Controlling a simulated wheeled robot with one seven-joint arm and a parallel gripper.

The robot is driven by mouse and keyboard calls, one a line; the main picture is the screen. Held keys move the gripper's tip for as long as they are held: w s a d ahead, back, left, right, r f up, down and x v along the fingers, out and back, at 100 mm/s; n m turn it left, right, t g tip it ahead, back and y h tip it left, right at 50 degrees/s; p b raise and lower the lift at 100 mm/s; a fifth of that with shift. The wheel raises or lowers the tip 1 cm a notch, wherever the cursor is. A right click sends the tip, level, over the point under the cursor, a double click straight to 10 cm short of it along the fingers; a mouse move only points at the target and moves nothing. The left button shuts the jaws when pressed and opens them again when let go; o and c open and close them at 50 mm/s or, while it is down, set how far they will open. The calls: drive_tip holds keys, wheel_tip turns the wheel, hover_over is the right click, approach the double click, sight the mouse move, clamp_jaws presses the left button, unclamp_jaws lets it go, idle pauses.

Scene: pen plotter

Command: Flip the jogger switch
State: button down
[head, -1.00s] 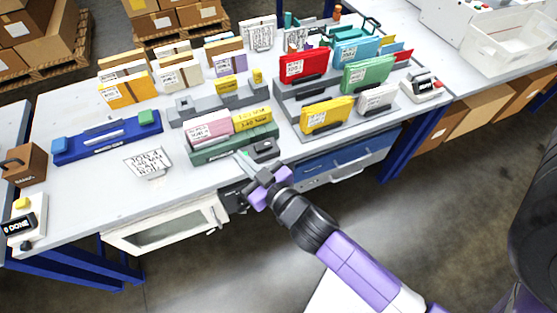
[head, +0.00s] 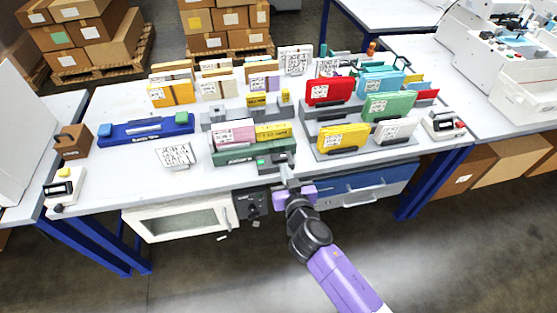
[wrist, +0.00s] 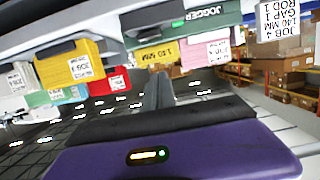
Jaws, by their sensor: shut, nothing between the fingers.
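The jogger (head: 228,157) is a low green unit at the front edge of the table, holding a pink and a yellow packet. A small green light (head: 261,162) shows on its front, with a dark block at its right end. My gripper (head: 284,168) is shut and empty, its tip at or just in front of that right end; contact cannot be told. The switch itself is not clear, perhaps behind the fingers. In the wrist view, which looks upside down, the jogger (wrist: 215,22) and its lettering show beyond my gripper's narrow fingers (wrist: 160,88).
A grey stepped rack (head: 350,150) with red, yellow, green and white packets stands right of the jogger. A job card (head: 175,155) stands to the left. Below the table edge are a white-framed cabinet (head: 180,222), a dark control panel (head: 252,204) and a blue drawer (head: 365,185).

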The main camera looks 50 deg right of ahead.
drive_tip(key=shift+w, duration=0.1)
drive_tip(key=p, duration=0.2)
hover_over(278, 167)
wheel_tip(278, 167, down, 2)
wheel_tip(278, 167, down, 4)
drive_tip(key=shift+r+b, duration=0.25)
drive_tip(key=shift+b, duration=0.5)
drive_tip(key=shift+f, duration=0.5)
